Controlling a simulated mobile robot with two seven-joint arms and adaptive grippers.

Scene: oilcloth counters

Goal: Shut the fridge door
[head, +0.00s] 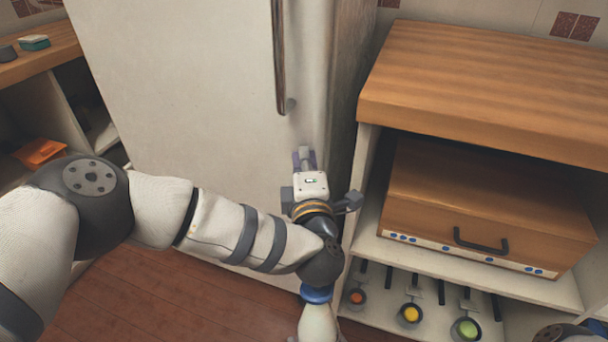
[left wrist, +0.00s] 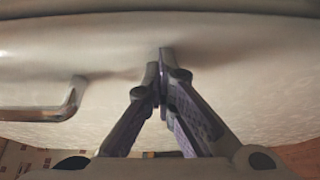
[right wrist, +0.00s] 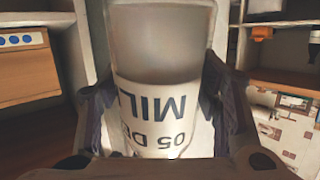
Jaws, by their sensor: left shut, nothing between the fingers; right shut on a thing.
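The fridge door (head: 185,80) is a large off-white panel with a long, dark-edged handle (head: 279,55) near its right side. It looks flush or nearly flush with the body; I cannot tell whether a small gap is left. My left gripper (head: 304,158) is shut and empty, its fingertips at the door face just below the handle, apparently touching. The left wrist view shows the fingertips (left wrist: 163,58) together against the pale door (left wrist: 235,55), the handle (left wrist: 60,108) to the left. My right gripper (right wrist: 165,105) is shut around a milk container (right wrist: 160,115) with an upside-down label.
A left counter (head: 40,52) carries small items. An orange object (head: 40,152) sits beneath. Wooden floor (head: 150,290) shows in front.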

